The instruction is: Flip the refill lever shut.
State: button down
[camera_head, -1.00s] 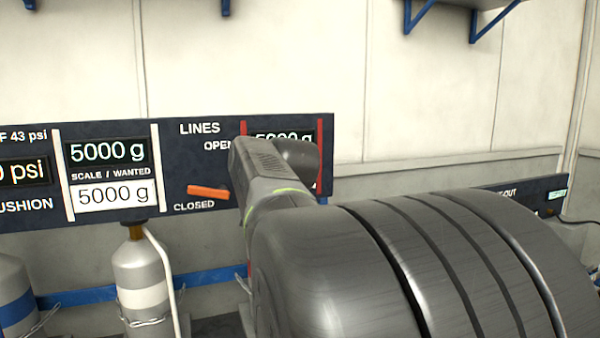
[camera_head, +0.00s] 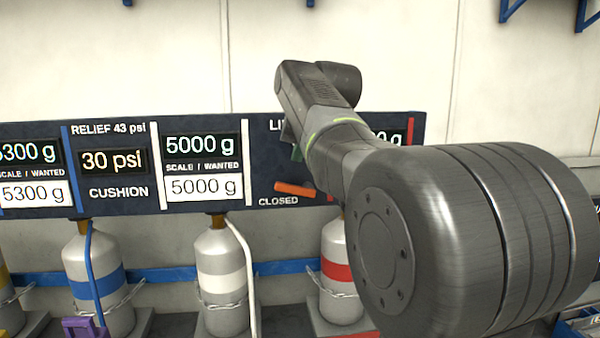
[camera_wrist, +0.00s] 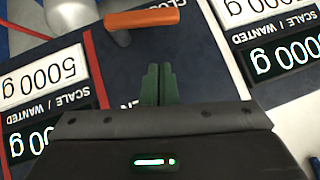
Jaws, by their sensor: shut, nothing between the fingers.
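The orange refill lever (camera_head: 295,189) lies nearly level on the dark panel, just above the word CLOSED. In the wrist view the lever (camera_wrist: 150,18) shows at the top, with its round pivot at its left end. My gripper (camera_head: 297,152) is just above the lever in the head view, partly hidden by my own arm. In the wrist view its green fingers (camera_wrist: 159,82) are together and empty, pointing toward the lever with a gap between. The OPEN label is mostly hidden.
The dark panel (camera_head: 268,134) carries scale displays and a 30 psi display (camera_head: 112,160). Gas cylinders with a blue band (camera_head: 95,285), a white band (camera_head: 222,287) and a red band (camera_head: 337,271) stand below. A purple object (camera_head: 84,328) is at the lower left.

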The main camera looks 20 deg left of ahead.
aim_at(284, 183)
jog(key=f, duration=0.2)
jog(key=a+f, duration=0.2)
jog(key=f, duration=0.1)
jog(key=shift+w+f+p, duration=0.3)
jog(key=shift+s+a+f+b, duration=0.2)
jog(key=shift+a+f, duration=0.15)
jog(key=shift+f, duration=0.1)
jog(key=shift+s+a+f+b, duration=0.2)
jog(key=shift+a+f, duration=0.15)
jog(key=shift+f, duration=0.1)
jog(key=shift+r, duration=0.2)
